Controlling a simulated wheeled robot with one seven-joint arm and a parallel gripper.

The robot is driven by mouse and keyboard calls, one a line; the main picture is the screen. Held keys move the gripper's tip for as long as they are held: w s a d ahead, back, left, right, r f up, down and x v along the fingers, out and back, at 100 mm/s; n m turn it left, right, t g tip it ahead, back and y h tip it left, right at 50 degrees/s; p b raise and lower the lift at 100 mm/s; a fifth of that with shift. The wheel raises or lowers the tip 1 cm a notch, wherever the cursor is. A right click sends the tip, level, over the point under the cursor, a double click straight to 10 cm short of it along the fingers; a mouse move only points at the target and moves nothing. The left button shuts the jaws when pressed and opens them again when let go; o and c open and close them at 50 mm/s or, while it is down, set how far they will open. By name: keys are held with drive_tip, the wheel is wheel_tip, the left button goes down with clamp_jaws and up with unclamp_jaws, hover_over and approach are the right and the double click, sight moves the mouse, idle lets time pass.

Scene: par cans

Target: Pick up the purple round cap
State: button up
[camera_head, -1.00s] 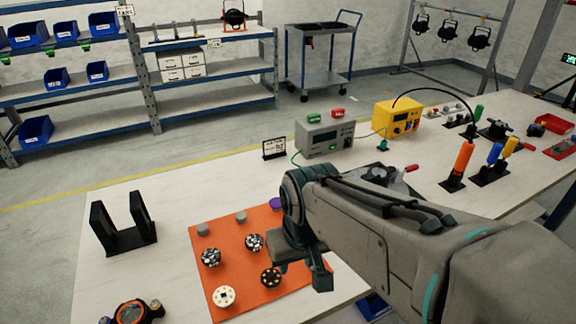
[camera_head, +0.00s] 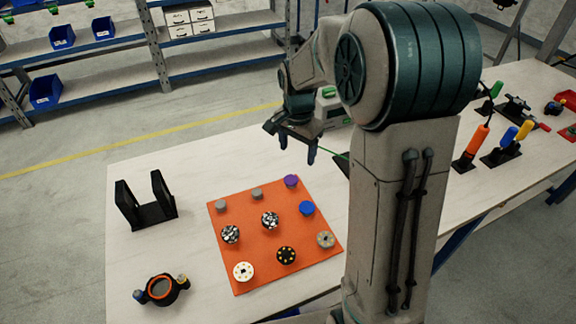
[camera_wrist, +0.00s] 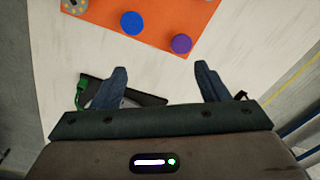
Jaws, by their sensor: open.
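The purple round cap (camera_head: 291,181) sits at the far right corner of the orange mat (camera_head: 257,271). It also shows in the wrist view (camera_wrist: 181,44), beyond my fingertips and between their lines, nearer the right finger. My gripper (camera_head: 297,149) is above the table, just behind the mat's far right corner, apart from the cap. In the wrist view its two blue fingers (camera_wrist: 160,72) are spread wide with nothing between them. A blue round cap (camera_head: 307,208) sits in front of the purple one on the mat.
Several other round pieces, grey, speckled, black and white, stand on the mat. Upright coloured handles (camera_head: 477,140) stand at the right.

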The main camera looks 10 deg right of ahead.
drive_tip(key=w+f+m+p, duration=0.2)
drive_tip(key=w+f+m, duration=0.1)
drive_tip(key=w, duration=0.3)
drive_tip(key=p, duration=0.2)
hover_over(291, 180)
drive_tip(key=shift+m+g, duration=0.3)
wheel_tip(291, 180, down, 9)
drive_tip(key=shift+s, duration=0.15)
drive_tip(key=f+p, duration=0.1)
drive_tip(key=f, duration=0.3)
drive_tip(key=shift+w+f+p, duration=0.2)
drive_tip(key=shift+p, duration=0.1)
drive_tip(key=shift+f, duration=0.3)
drive_tip(key=shift+f+b, duration=0.25)
drive_tip(key=shift+b, duration=0.25)
drive_tip(key=c, duration=1.1)
